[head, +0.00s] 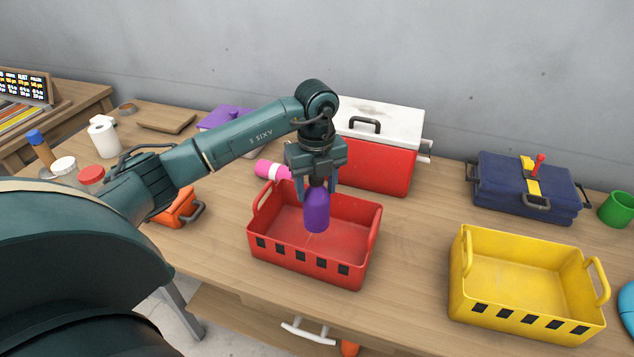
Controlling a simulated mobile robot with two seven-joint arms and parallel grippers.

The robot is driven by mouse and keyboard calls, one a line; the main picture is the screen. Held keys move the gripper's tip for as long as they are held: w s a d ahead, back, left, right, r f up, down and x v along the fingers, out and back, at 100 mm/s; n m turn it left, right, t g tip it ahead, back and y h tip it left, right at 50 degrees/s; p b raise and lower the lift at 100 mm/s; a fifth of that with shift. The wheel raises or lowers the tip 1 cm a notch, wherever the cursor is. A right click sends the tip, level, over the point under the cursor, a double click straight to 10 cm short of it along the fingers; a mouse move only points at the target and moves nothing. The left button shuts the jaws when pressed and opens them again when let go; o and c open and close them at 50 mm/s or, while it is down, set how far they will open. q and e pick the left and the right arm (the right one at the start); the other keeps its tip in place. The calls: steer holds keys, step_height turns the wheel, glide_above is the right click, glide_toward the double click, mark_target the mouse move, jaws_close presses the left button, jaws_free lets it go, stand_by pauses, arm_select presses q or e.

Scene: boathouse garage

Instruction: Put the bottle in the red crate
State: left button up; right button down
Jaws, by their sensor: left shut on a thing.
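My left gripper (317,180) is shut on the top of a purple bottle (317,212). The bottle hangs upright over the red crate (318,272), its lower part showing against the crate's inside. I cannot tell whether its base touches the crate floor. The rest of the crate's visible inside is empty. A pink bottle (268,169) lies on its side behind the crate, partly hidden by the gripper. My right gripper is not in view.
A yellow crate (520,318) stands empty at the right. A red and white cooler (378,163) is behind the red crate, and a blue toolbox (526,190) stands at the back right. An orange box (176,208) is left of the red crate.

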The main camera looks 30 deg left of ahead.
arm_select(q)
steer(key=shift+r, duration=0.1)
steer(key=shift+f+b, duration=0.7)
steer(key=shift+f, duration=0.4)
step_height(320, 180, down, 2)
steer(key=shift+f+b, duration=0.2)
steer(key=shift+b, duration=0.6)
steer(key=shift+w+f, duration=0.1)
steer(key=shift+f, duration=0.2)
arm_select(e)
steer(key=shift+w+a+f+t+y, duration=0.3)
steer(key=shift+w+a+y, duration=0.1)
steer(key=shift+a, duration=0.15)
arm_select(q)
steer(key=shift+f, duration=0.1)
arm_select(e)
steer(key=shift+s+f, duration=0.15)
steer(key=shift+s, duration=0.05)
